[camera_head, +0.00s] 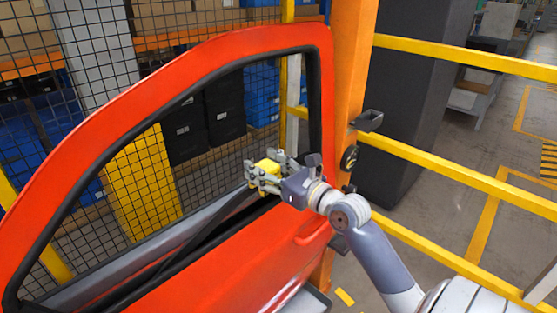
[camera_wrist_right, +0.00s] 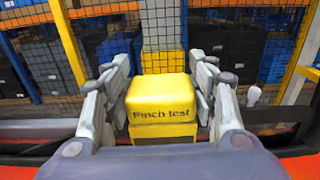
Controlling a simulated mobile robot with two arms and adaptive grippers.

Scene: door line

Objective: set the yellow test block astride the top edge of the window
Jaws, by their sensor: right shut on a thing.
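The yellow test block (camera_head: 267,166) is between the fingers of my right gripper (camera_head: 270,171), over the lower edge of the window opening in the red door (camera_head: 258,251). In the right wrist view the block (camera_wrist_right: 160,97) carries the words "Pinch test", and the right gripper's fingers (camera_wrist_right: 160,100) press on its two sides. A grey strip (camera_head: 140,254) runs along the bottom of the opening. I cannot clearly make out the window's top edge, nor whether the block touches it. My left gripper is not in view.
The red door frame with black seal arches over the opening. An orange post (camera_head: 350,70) stands at the door's right edge, with yellow rails (camera_head: 455,178) beyond it.

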